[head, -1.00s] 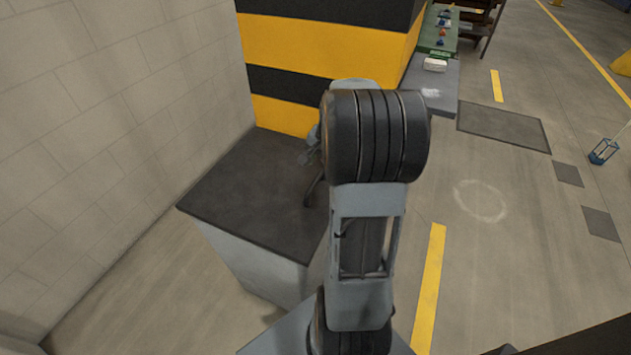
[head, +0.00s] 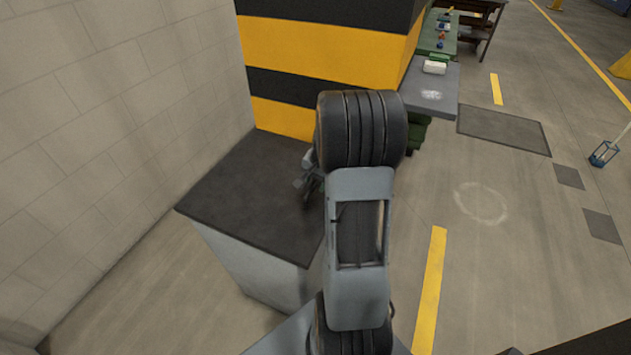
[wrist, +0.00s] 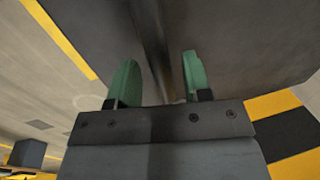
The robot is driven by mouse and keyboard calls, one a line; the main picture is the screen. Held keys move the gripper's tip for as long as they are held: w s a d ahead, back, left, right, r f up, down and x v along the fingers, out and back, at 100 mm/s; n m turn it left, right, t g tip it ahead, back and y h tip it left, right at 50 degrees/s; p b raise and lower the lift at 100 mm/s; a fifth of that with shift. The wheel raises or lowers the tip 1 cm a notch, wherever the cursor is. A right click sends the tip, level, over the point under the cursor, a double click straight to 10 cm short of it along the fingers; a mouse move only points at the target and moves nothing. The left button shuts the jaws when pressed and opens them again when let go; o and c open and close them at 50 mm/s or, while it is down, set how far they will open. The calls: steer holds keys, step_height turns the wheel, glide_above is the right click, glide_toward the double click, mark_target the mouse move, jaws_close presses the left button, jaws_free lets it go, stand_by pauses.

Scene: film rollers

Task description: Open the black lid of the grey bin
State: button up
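The grey bin (head: 248,264) stands against the wall at left centre in the head view. Its black lid (head: 248,195) lies flat and closed on top; its right part is hidden behind my arm. My gripper (head: 308,180) is low over the lid's right part, mostly hidden by my arm. In the wrist view, my gripper (wrist: 158,82) has its two green fingertips apart. A dark surface (wrist: 235,40), seemingly the lid, fills the upper view. A dark ridge runs between the fingertips; I cannot tell whether they touch it.
A pale block wall (head: 90,120) borders the bin on the left. A yellow-and-black striped pillar (head: 315,50) stands behind it. A grey table (head: 432,88) with a white item is at the back. The floor to the right is mostly clear.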

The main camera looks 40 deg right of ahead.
jaws_close()
steer(key=shift+r, duration=0.1)
